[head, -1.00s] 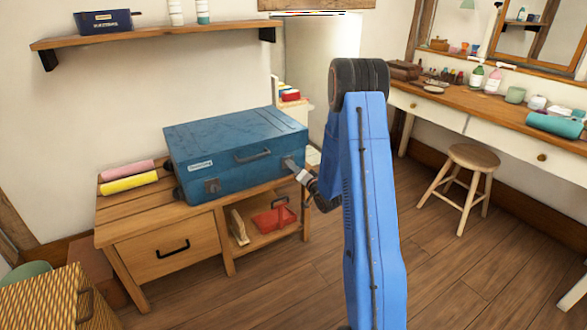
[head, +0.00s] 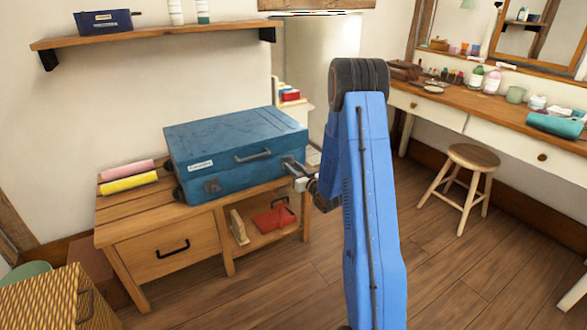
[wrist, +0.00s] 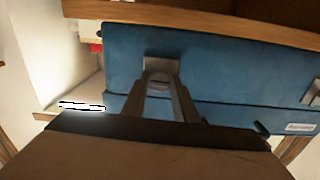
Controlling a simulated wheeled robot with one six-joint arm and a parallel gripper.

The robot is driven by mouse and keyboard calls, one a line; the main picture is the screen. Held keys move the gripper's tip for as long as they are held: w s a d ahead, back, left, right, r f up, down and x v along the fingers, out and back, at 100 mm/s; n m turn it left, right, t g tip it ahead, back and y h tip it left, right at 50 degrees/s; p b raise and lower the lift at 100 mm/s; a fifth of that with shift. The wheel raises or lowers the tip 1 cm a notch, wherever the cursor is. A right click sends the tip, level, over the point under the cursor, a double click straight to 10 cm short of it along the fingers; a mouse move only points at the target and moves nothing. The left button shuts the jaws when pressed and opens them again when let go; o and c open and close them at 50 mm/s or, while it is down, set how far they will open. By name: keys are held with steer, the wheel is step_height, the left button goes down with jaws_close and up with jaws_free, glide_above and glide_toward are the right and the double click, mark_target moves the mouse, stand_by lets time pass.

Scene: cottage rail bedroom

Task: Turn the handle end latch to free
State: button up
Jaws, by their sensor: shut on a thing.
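The blue suitcase (head: 235,150) lies shut on a wooden bench; its side also fills the middle of the wrist view (wrist: 220,75). Its dark carry handle (head: 254,157) is on the front face. My gripper (head: 288,164) is at the right end of that face, touching it. In the wrist view my gripper (wrist: 160,82) is shut on the latch, whose grey plate (wrist: 161,64) shows behind the fingertips. The fingers hide most of this latch, so its exact angle is unclear. Another latch (head: 212,186) sits near the front face's left end.
The wooden bench (head: 168,219) has a drawer and an open bay with a red tray (head: 274,218). Pink (head: 127,169) and yellow (head: 129,183) rolls lie left of the suitcase. A stool (head: 474,160) stands to the right. The floor between is clear.

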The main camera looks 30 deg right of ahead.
steer(key=shift+f+n, duration=0.1)
steer(key=shift+n, duration=0.3)
steer(key=o, duration=1.1)
steer(key=shift+c, duration=0.2)
steer(key=shift+s, duration=0.15)
